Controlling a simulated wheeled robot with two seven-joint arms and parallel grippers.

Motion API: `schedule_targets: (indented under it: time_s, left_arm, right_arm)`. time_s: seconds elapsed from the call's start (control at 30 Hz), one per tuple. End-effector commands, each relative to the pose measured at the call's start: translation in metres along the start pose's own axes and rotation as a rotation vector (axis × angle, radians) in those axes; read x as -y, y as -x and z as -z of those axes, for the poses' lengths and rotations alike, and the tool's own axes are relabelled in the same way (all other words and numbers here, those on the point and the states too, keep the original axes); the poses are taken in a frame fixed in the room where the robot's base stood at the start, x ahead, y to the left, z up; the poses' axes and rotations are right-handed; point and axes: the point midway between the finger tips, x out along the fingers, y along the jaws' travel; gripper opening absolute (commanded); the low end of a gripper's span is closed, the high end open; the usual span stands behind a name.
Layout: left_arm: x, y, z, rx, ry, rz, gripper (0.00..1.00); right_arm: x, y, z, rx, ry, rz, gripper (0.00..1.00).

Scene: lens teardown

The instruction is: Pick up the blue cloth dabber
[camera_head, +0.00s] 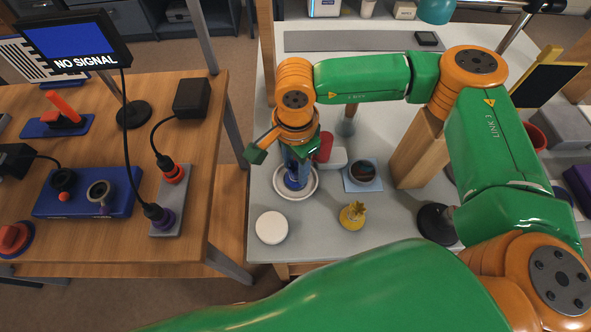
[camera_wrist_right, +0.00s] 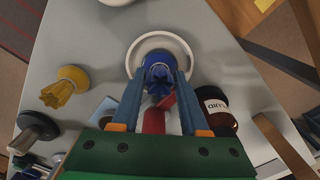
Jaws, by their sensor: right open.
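The blue cloth dabber (camera_head: 294,182) stands in a round white dish (camera_head: 312,188) on the grey table, partly hidden by my right gripper in the head view. In the right wrist view the dabber (camera_wrist_right: 158,80) has a fluted blue top, with the white dish (camera_wrist_right: 137,54) around its base. My right gripper (camera_head: 296,160) points down over the dish. Its two blue fingers (camera_wrist_right: 160,78) are apart, one on each side of the dabber; I cannot tell whether they touch it. My left gripper is not in view.
A yellow dabber (camera_head: 352,216) and a white round lid (camera_head: 271,227) stand nearer the front. A dark jar (camera_head: 363,171) on a pale blue square and a red object (camera_head: 325,147) are close on the right. A wooden block (camera_head: 418,150) stands farther right.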

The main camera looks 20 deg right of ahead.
Motion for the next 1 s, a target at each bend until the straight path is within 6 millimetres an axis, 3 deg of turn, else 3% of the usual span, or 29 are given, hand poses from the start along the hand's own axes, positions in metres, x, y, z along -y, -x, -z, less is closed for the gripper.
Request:
schedule_targets:
  time_s: [0.17,0.3,0.33,0.67,0.83,1.0]
  left_arm:
    - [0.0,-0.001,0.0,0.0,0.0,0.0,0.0]
    - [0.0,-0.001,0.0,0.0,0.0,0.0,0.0]
    - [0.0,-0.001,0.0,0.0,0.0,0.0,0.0]
    - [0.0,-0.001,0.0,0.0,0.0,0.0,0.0]
    - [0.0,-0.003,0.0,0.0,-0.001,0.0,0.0]
    - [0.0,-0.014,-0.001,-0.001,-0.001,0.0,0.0]
  right_arm:
    - [0.0,-0.001,0.0,0.001,0.0,0.001,0.41]
    - [0.0,-0.001,0.0,0.002,0.0,0.0,0.04]
    - [0.0,-0.001,-0.001,0.002,0.0,0.0,0.0]
    - [0.0,0.004,-0.001,0.002,-0.001,0.0,0.0]
    - [0.001,0.032,-0.001,0.003,0.0,0.005,0.0]
    - [-0.035,0.073,-0.014,0.001,0.006,0.009,0.0]
